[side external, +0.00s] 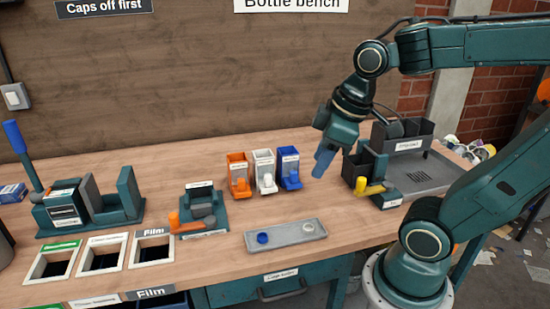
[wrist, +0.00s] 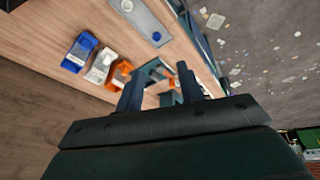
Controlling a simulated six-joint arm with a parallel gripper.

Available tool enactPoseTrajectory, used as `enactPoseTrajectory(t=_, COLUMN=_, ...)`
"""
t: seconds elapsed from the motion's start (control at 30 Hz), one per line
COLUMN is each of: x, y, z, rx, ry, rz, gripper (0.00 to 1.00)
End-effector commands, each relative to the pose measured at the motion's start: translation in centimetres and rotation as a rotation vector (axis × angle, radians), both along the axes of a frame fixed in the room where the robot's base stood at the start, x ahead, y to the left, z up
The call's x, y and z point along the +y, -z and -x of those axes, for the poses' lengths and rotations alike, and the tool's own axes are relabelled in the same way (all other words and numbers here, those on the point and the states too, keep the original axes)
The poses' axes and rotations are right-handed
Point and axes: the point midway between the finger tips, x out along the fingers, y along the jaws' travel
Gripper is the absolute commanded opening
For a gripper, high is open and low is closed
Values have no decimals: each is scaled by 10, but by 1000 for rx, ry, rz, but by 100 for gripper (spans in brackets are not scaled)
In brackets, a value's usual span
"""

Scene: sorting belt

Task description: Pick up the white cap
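The white cap (side external: 308,227) lies on a grey tray (side external: 287,237) on the bench, toward the tray's right end. A blue cap (side external: 263,238) lies on the same tray to its left. In the wrist view the white cap (wrist: 127,5) is at the top edge, and the blue cap (wrist: 156,37) is below and right of it. My gripper (side external: 323,163) hangs above the bench, behind the tray and clear of it. In the wrist view its two dark blue fingers (wrist: 160,85) stand apart with nothing held between them.
Orange (side external: 239,175), white (side external: 264,171) and blue (side external: 289,169) bins stand behind the tray. A green device with a yellow handle (side external: 374,187) stands right of my gripper. A device with an orange lever (side external: 190,222) and framed openings (side external: 127,254) are at left.

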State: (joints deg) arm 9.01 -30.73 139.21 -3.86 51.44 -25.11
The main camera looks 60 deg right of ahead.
Motion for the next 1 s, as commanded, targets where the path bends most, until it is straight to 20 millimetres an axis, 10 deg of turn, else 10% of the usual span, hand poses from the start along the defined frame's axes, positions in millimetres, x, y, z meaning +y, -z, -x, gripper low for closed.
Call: enactPoseTrajectory(t=1.0, x=-130, y=113, z=-57, rx=192, ry=-1101, rz=-23, gripper=38)
